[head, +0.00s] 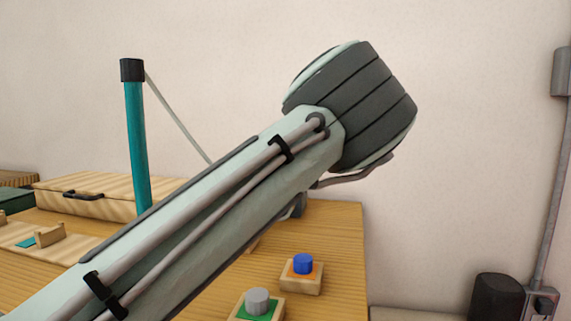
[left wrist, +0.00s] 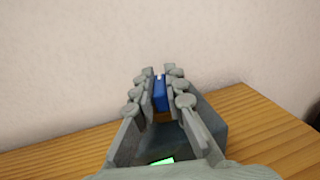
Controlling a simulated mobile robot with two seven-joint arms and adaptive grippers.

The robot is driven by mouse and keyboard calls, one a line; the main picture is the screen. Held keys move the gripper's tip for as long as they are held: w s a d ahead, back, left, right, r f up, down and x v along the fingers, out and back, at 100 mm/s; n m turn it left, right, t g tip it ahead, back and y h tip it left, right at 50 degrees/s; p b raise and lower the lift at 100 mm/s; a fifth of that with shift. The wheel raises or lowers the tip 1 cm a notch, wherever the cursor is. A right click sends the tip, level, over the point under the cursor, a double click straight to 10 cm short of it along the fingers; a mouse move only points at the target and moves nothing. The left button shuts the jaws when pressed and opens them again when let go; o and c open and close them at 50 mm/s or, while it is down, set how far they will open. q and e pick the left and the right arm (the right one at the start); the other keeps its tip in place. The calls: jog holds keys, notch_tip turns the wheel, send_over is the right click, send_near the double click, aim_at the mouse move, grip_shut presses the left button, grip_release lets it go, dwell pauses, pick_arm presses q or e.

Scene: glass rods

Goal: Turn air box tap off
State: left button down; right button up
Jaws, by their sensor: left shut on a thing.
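In the left wrist view my left gripper (left wrist: 160,85) is shut on a narrow upright blue piece (left wrist: 160,94), which looks like the tap's handle. Its fingers press on it from both sides. A dark blue-grey box (left wrist: 211,118), probably the air box, stands on the wooden table below and around the fingers. A bright green patch (left wrist: 160,161) shows low between the fingers. In the head view my left arm crosses the picture and hides its gripper, the box and the tap. My right gripper is in neither view.
In the head view a blue knob (head: 303,263) and a grey knob (head: 257,300) sit on small wooden blocks on the table (head: 340,240). A teal post (head: 137,150) and a wooden case (head: 95,190) stand at left. A dark cylinder (head: 497,297) stands at lower right.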

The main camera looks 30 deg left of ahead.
pick_arm(q)
jog(key=m+g+h+p, duration=0.1)
jog(key=m+h, duration=0.1)
jog(key=h, duration=0.1)
jog(key=m+g+h+p, duration=0.1)
jog(key=m+h, duration=0.1)
jog(key=h, duration=0.2)
jog(key=m+g+h+p, duration=0.1)
jog(key=m+h, duration=0.2)
jog(key=shift+a+h+p, duration=0.1)
jog(key=shift+h+p, duration=0.3)
jog(key=m+g+h, duration=0.2)
jog(key=shift+f+h+p, duration=0.1)
jog(key=shift+h+p, duration=0.2)
jog(key=shift+h, duration=0.1)
jog(key=shift+m+g+h, duration=0.8)
jog(key=shift+m+g, duration=0.2)
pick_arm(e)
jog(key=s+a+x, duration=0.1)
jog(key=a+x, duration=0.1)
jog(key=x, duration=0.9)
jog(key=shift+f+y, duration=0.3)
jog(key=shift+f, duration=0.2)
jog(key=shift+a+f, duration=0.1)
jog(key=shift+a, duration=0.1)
pick_arm(q)
jog(key=c, duration=1.6)
grip_release()
jog(key=shift+o, duration=0.2)
jog(key=v, duration=0.7)
